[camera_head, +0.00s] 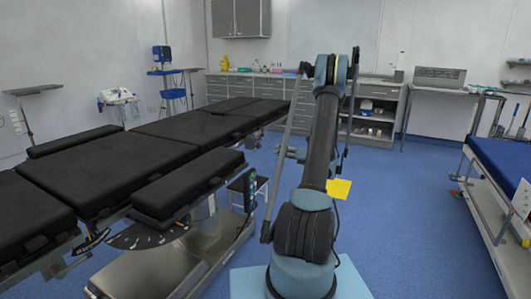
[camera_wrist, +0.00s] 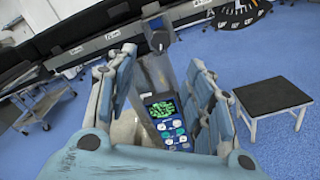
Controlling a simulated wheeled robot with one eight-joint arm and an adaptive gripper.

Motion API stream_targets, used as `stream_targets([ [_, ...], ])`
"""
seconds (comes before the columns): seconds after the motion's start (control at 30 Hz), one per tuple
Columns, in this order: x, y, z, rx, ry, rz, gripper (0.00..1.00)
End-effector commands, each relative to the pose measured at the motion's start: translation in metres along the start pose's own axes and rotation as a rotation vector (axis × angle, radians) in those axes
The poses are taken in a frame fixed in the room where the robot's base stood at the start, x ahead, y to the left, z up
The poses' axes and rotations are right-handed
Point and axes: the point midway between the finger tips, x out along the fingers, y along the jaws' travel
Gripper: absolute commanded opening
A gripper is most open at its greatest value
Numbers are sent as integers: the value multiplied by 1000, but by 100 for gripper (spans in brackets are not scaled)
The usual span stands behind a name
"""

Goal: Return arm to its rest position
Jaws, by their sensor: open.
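My arm (camera_head: 318,150) rises from its base in the middle of the head view and bends at a high joint at the top. My gripper (camera_wrist: 160,80) shows in the wrist view with its two blue-grey fingers apart. In the head view I cannot make out its fingers clearly behind the arm. A handset (camera_wrist: 165,118) with a green screen and buttons appears between the fingers in the wrist view. The fingers look apart from it. In the head view the handset (camera_head: 251,186) hangs at the near right side of the operating table.
The black-padded operating table (camera_head: 120,170) fills the left. A blue-topped bed (camera_head: 505,165) stands at the right. Cabinets (camera_head: 245,88) line the back wall. A black-topped stool (camera_wrist: 285,97) stands at the right of the wrist view. Blue floor (camera_head: 400,210) lies open right of my arm.

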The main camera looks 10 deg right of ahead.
Motion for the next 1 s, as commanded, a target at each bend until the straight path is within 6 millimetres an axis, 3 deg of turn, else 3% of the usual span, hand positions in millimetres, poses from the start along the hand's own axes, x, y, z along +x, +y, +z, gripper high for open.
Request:
stream_targets([
  [0.53, 38, 82, 16, -521, 303, -105, 48],
  [1.0, 33, 166, 3, -1066, 629, -78, 48],
])
